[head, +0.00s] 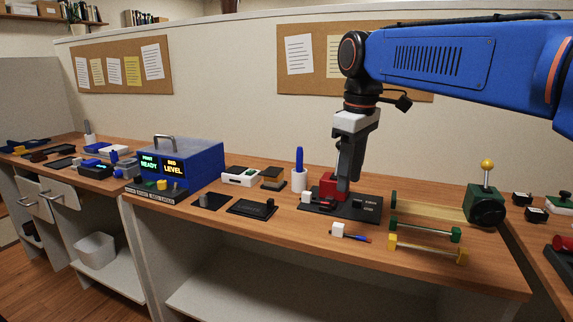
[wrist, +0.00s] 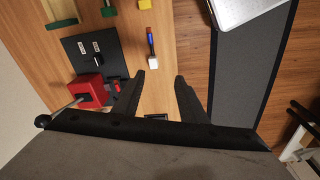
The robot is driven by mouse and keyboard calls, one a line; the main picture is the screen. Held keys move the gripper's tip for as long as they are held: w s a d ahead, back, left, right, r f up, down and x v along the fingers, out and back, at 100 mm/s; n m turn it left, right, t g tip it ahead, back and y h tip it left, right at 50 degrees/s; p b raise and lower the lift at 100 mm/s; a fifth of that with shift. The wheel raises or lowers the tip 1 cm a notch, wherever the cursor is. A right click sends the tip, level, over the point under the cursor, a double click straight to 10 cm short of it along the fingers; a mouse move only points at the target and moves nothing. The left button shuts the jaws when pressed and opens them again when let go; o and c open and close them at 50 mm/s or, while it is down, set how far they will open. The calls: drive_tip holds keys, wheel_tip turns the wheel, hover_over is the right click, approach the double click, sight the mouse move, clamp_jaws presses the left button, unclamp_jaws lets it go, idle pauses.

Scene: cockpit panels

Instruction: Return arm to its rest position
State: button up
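My blue arm reaches in from the right in the head view, bent down at the wrist. My gripper (head: 342,188) points down over the bench, in front of or above a black panel with a red block (head: 328,184); the head view does not show whether they touch. In the wrist view my gripper (wrist: 161,82) has its two dark fingers apart with nothing between them. The red block (wrist: 88,90) and the black panel (wrist: 78,50) lie to the left of the fingers there.
A blue box with lit displays (head: 195,168) stands left on the wooden bench. A white cup with a blue item (head: 299,179) is close left of my gripper. A lever with a yellow knob (head: 487,190) rises at right. Green and yellow bars (head: 425,231) lie near the front edge.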

drive_tip(key=s+d+f+m+t, duration=0.1)
drive_tip(key=s+d+f+m, duration=0.4)
drive_tip(key=s+f, duration=0.6)
drive_tip(key=s+d+f+m+t, duration=0.2)
drive_tip(key=s+d+f+m, duration=0.3)
drive_tip(key=s+d+f, duration=0.4)
wheel_tip(320, 180, down, 3)
drive_tip(key=s, duration=0.2)
drive_tip(key=shift+s+d+f+t, duration=0.2)
drive_tip(key=shift+s+d+t, duration=0.1)
drive_tip(key=shift+d, duration=0.1)
